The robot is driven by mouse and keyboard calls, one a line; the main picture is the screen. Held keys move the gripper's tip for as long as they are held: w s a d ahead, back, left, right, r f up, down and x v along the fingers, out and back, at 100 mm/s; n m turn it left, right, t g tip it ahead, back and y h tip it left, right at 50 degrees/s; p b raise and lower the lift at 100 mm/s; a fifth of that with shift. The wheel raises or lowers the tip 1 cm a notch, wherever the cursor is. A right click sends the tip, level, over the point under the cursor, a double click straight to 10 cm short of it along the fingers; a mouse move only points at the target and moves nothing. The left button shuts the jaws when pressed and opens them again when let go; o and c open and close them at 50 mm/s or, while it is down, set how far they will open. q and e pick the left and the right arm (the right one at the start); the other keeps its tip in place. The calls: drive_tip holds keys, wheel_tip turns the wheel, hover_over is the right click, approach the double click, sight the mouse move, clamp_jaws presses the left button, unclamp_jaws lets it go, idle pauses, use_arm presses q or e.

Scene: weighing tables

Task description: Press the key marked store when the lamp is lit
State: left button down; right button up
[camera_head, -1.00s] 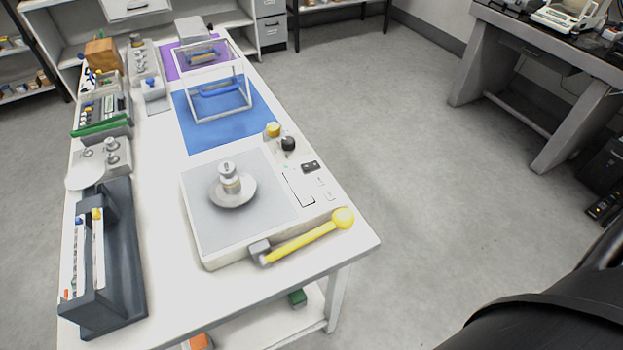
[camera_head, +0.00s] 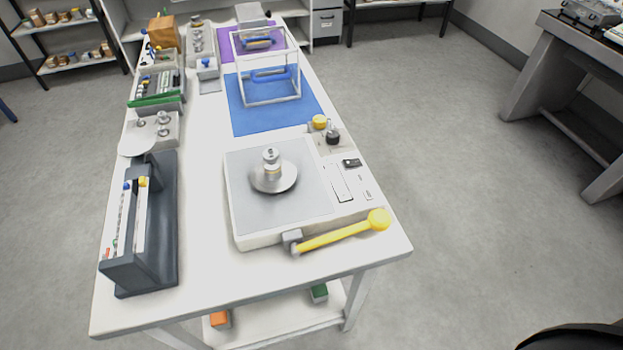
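A flat scale (camera_head: 243,228) with a grey plate stands at the front right of the white table. A round pan holding a stacked metal weight (camera_head: 271,160) sits on it. On its right side is a panel (camera_head: 341,183) with a display and small keys; their markings are too small to read. I cannot make out a lit lamp on the panel. A yellow lever with a round knob (camera_head: 379,219) lies along its front edge. Neither of my grippers shows in the head view.
A dark balance-like stand (camera_head: 160,250) is at the table's front left. A blue mat (camera_head: 255,122) with a white open frame (camera_head: 270,101) lies behind the scale. A yellow knob (camera_head: 319,121) and a black knob (camera_head: 333,138) stand behind the panel.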

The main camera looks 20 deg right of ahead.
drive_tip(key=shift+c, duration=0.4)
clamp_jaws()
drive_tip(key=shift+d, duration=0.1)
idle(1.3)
